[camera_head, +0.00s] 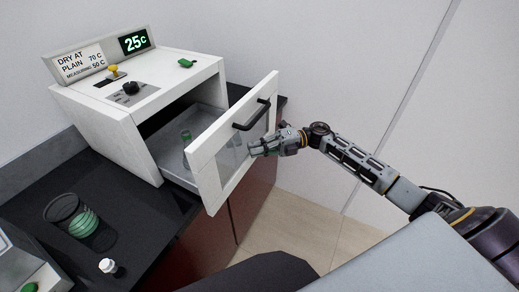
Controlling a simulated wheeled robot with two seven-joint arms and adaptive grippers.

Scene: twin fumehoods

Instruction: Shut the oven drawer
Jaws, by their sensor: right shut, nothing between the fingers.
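The white oven (125,103) stands on the black counter at the upper left, its display reading 25C. Its drawer is pulled out, with a white-framed glass front (207,167) and a black handle (253,115). A small glass vessel with green on it (187,137) stands inside the drawer. My right gripper (255,149) is shut and empty. Its fingertips are at the outer face of the drawer front, below the handle; I cannot tell whether they touch it. My left gripper is not in view.
A dark glass beaker with green stripes (77,217) and a small white-capped bottle (108,267) stand on the black counter (150,215) at the lower left. Part of another device (18,262) shows at the left edge. A pale wall is behind my right arm.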

